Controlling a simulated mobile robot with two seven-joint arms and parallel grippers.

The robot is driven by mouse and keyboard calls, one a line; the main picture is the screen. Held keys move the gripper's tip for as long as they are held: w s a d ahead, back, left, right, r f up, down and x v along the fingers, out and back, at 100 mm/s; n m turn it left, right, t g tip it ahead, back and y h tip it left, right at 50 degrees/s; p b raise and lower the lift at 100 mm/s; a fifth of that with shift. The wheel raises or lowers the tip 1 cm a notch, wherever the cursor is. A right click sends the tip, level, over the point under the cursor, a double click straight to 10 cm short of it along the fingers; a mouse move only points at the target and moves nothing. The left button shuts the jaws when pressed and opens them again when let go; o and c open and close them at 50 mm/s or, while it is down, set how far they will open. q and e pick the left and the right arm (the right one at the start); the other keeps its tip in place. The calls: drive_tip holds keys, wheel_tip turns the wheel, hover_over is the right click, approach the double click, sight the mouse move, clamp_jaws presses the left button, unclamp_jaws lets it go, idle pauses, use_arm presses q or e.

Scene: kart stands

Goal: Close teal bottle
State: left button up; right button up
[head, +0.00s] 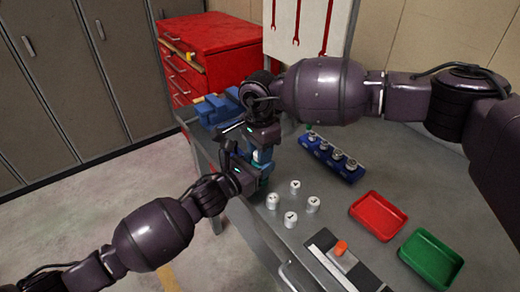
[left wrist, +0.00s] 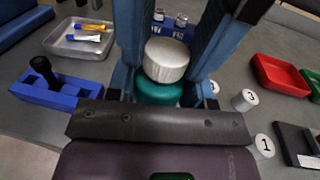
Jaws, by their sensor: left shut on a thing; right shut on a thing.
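The teal bottle (left wrist: 158,93) stands upright in the left wrist view, with a pale ribbed cap (left wrist: 166,58) at its top. My left gripper (head: 258,174) is shut on the bottle's body from the side. My right gripper (head: 262,154) comes down from above, directly over the left one, and is shut on the cap; its blue fingers flank the cap in the left wrist view. In the head view the grippers hide most of the bottle. Whether the cap is fully seated cannot be told.
Several white numbered cylinders (head: 295,187) stand just right of the grippers. A blue rack (head: 330,158) with small jars lies behind them. A red tray (head: 378,215) and a green tray (head: 431,258) are at right. A blue holder (left wrist: 50,93) and a metal tray (left wrist: 80,37) are at left.

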drive_tip(key=shift+s+d+f, duration=0.1)
drive_tip(key=shift+s+f, duration=0.1)
drive_tip(key=shift+f, duration=0.4)
drive_tip(key=shift+s+d+f, duration=0.1)
drive_tip(key=shift+s+f, duration=0.05)
drive_tip(key=shift+f, duration=0.4)
drive_tip(key=o, duration=0.6)
drive_tip(key=shift+c, duration=0.2)
drive_tip(key=shift+o, duration=2.2)
drive_tip(key=shift+w+a+r, duration=0.15)
drive_tip(key=shift+r, duration=2.35)
drive_tip(key=shift+w+a+r, duration=0.15)
drive_tip(key=shift+r, duration=2.3)
